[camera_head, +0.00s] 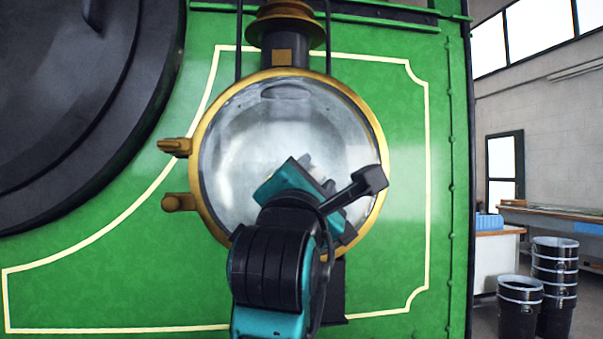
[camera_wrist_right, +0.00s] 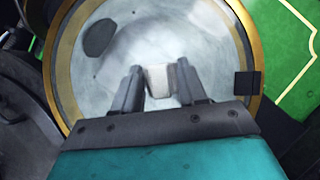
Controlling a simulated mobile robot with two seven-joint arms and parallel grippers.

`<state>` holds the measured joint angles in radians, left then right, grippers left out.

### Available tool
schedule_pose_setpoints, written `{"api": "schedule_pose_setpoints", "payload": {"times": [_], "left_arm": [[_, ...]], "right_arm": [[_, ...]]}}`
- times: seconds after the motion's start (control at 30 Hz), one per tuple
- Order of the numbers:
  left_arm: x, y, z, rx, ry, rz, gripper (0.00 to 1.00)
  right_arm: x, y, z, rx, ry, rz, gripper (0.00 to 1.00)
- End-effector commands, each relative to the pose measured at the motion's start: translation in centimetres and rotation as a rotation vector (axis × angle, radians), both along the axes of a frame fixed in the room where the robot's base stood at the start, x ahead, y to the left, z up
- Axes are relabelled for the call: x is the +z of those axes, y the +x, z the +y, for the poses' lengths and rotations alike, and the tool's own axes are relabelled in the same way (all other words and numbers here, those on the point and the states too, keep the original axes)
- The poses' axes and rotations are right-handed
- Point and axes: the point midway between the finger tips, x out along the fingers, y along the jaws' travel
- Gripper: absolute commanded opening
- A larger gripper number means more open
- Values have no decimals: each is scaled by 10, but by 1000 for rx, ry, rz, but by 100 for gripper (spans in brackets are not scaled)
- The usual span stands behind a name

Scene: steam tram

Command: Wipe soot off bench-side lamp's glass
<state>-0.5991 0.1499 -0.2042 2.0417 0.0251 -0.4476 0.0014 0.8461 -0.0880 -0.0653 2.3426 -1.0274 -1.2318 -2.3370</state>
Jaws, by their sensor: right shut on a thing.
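The lamp (camera_head: 235,130) has a round glass in a brass rim and is mounted on the green tram front. Its glass looks mostly clear, with hazy whitish and grey areas; the lower middle is hidden behind my right arm in the head view. My right gripper (camera_wrist_right: 160,85) is shut on a small pale cloth or pad (camera_wrist_right: 160,80), in front of the glass. I cannot tell whether the pad touches the glass. In the right wrist view the glass (camera_wrist_right: 205,50) shows cloudy streaks and a dark patch at the upper left. My left gripper is not in view.
Brass knobs (camera_head: 178,202) stick out left of the lamp rim, and a brass-topped chimney (camera_head: 285,35) rises above it. A large dark round door (camera_head: 80,100) lies to the left. Black buckets (camera_head: 520,308) and a bench (camera_head: 550,215) stand at the far right.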

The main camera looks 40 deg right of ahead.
Motion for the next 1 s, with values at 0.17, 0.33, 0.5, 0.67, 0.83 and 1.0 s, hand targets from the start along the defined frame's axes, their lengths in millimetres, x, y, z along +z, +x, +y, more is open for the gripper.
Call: {"api": "schedule_pose_setpoints", "payload": {"times": [0.17, 0.33, 0.5, 0.67, 0.83, 1.0], "left_arm": [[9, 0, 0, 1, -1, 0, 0], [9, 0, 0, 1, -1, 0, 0], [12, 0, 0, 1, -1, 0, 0], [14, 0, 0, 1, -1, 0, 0], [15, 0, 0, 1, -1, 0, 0], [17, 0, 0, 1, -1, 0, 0]], "right_arm": [[1, 1, -1, -1, 1, 3, 17], [0, 6, 7, 2, 0, 5, 17], [0, 14, 21, 3, 1, 5, 17], [0, 20, 32, 1, 1, 4, 17], [-1, 22, 37, 2, 1, 3, 17], [0, 28, 45, 2, 1, 4, 17]]}}
